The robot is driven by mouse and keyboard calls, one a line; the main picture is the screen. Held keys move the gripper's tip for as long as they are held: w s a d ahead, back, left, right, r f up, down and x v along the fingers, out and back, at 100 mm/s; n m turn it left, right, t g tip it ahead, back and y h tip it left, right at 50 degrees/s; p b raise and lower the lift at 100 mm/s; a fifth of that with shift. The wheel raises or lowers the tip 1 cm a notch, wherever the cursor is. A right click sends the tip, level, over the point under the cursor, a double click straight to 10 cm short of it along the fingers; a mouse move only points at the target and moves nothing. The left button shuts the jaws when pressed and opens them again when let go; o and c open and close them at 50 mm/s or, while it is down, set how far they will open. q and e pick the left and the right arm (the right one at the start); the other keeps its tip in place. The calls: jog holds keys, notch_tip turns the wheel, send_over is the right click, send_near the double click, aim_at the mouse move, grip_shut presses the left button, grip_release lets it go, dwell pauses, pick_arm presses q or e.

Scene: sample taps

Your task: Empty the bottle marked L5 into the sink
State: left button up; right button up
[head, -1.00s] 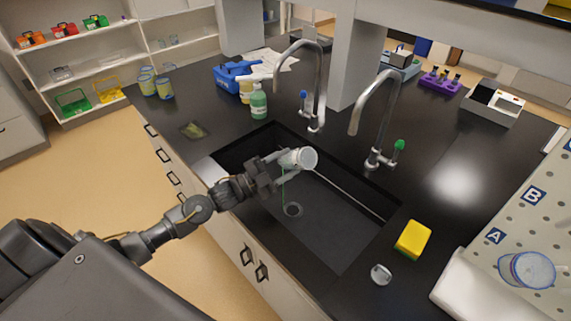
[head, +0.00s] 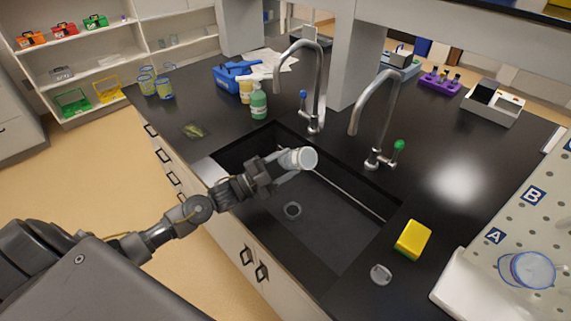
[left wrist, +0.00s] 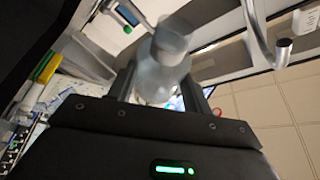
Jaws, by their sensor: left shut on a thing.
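My left gripper (head: 268,176) is over the sink (head: 335,215), shut on a pale bottle (head: 299,159). The bottle is tipped, its round end facing right and toward the camera, above the basin. In the left wrist view the bottle (left wrist: 163,62) stands out between the two fingers. I cannot read a mark on it. No stream shows below it. The drain (head: 292,210) lies in the basin floor under the gripper. My right gripper does not show.
Two curved taps stand behind the sink, one with a blue handle (head: 303,96) and one with a green handle (head: 398,145). A yellow sponge (head: 412,240) and a small clear item (head: 381,275) lie right of the sink.

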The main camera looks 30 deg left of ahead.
pick_arm(q)
jog(key=shift+a+r, duration=0.1)
dwell(0.6)
jog(key=shift+s+p, duration=0.15)
jog(key=shift+p, duration=0.15)
